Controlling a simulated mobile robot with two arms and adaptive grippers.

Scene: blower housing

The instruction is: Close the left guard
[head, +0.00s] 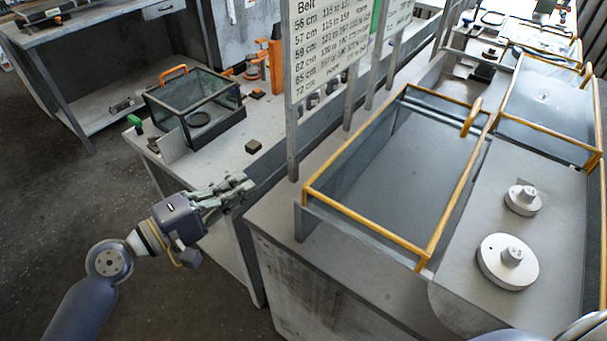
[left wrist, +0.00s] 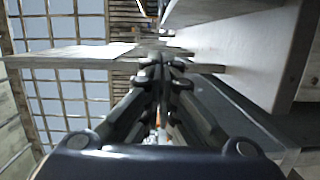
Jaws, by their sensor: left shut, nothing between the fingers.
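The left guard (head: 365,226) is a yellow-framed panel with grey sides in the middle of the head view, beside the exposed round pulleys. It stands open to their left. Its yellow handle (head: 471,116) is at its far right corner. My left gripper (head: 246,186) is left of the guard, apart from it, with its fingers closed together and empty. Its fingers also show in the left wrist view (left wrist: 163,68), where the guard cannot be made out. My right gripper is not in view.
Two metal pulleys (head: 508,261) (head: 522,199) stand on the grey housing. Another yellow-framed guard (head: 548,100) is at the right. A belt chart on posts (head: 345,40) rises between my left gripper's side and the guard. A glass box with an orange handle (head: 194,104) sits on the left bench.

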